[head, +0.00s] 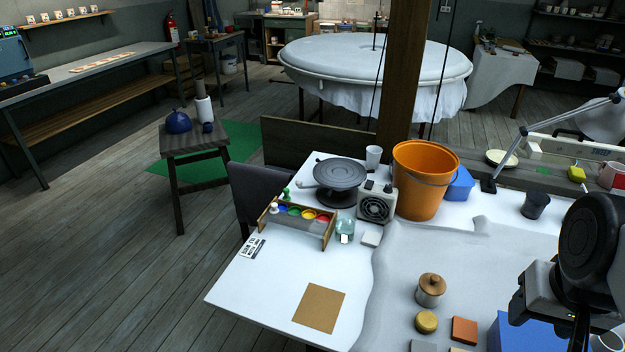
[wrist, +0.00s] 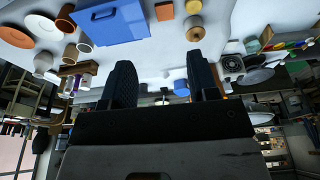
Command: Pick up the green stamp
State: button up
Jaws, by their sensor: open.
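The green stamp (head: 286,194) is a small upright green piece at the back left corner of a wooden rack (head: 329,236) on the white table. A white piece (head: 275,208) stands just in front of it. The rack holds several coloured round pads, including blue, green, yellow and red. My gripper (wrist: 162,80) is open and empty in the wrist view, its two dark fingers apart. My arm is at the right edge of the head view, far from the stamp. The wrist view looks upside down, and the stamp is too small to make out there.
A lidded pot (head: 430,290) and a blue box (head: 515,332) lie nearer my arm. The table's front left is mostly clear.

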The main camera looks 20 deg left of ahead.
jog(key=w+a+n, duration=0.4)
jog(key=w+a, duration=0.4)
jog(key=w, duration=0.5)
jog(key=w+a+n+g+y, duration=0.1)
jog(key=w+a+n, duration=0.2)
jog(key=w+a, duration=0.7)
jog(key=w+a+n, duration=0.4)
jog(key=w+a, duration=0.2)
jog(key=w, duration=0.9)
jog(key=n+g, duration=0.2)
jog(key=n, duration=0.7)
send_over(287, 195)
jog(key=w+d, duration=0.1)
notch_tip(287, 195, down, 25)
jog(key=shift+w+a+f, duration=0.2)
jog(key=shift+a+f, duration=0.2)
jog(key=shift+a, duration=0.1)
jog(key=shift+a+f, duration=0.1)
jog(key=shift+f, duration=1.15)
